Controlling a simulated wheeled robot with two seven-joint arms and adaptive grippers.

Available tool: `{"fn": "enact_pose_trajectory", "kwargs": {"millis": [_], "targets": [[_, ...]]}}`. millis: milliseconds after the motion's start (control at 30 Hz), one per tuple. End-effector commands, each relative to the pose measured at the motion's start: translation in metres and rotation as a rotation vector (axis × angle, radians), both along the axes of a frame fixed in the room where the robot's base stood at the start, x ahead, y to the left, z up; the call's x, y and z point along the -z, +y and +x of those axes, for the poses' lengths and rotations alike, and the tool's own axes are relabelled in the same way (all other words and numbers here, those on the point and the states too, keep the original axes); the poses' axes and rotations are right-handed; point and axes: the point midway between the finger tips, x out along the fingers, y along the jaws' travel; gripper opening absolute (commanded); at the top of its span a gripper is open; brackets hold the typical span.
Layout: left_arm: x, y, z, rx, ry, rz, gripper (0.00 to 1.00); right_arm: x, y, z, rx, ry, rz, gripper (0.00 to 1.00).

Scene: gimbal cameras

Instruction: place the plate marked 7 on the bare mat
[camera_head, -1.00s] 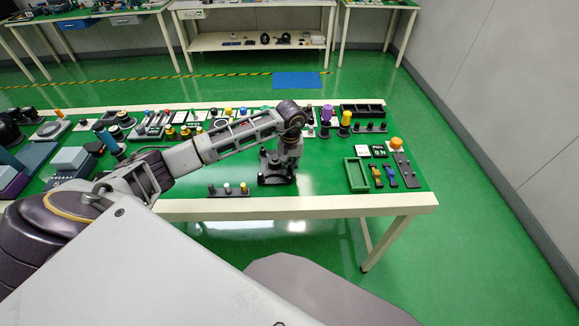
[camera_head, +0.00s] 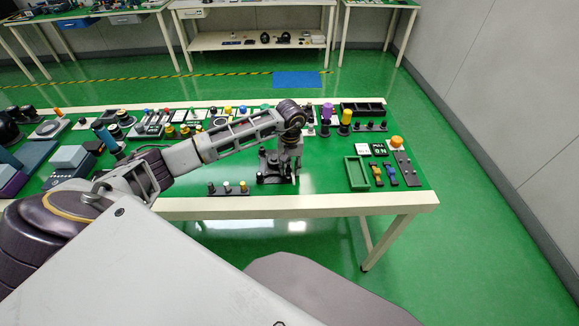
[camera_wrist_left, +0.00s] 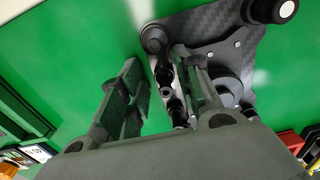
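My left gripper (camera_head: 291,174) points down at the table beside a black fixture (camera_head: 268,168) with dark knobs. In the left wrist view my gripper (camera_wrist_left: 157,75) has its two fingers apart with green tabletop between them. The right finger overlaps the black carbon-pattern base (camera_wrist_left: 210,32) of the fixture; I cannot tell whether they touch. A white plate (camera_head: 362,149) and a black plate with pale marks (camera_head: 379,150) lie to the right of the gripper. Their marks are too small to read, so I cannot pick out the 7. I cannot make out a bare mat on the table. My right gripper is out of view.
A strip with several knobs (camera_head: 229,188) lies at the front edge. Many devices crowd the left and back. Table is clear between gripper and green tray.

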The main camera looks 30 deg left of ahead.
Motion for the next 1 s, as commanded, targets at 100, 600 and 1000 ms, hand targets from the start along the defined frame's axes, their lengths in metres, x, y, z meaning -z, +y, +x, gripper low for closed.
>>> {"fn": "enact_pose_trajectory", "kwargs": {"millis": [100, 600, 1000], "targets": [[0.000, 0.001, 0.000, -0.001, 0.001, 0.002, 0.36, 0.000, 0.001, 0.000, 0.000, -0.001, 0.001, 0.40], [-0.007, 0.001, 0.000, -0.001, 0.001, 0.002, 0.36, -0.006, 0.019, 0.000, 0.005, -0.006, 0.022, 0.40], [-0.058, 0.001, 0.001, -0.001, -0.003, 0.003, 0.36, -0.001, 0.009, -0.005, 0.002, 0.001, 0.010, 0.40]]}}
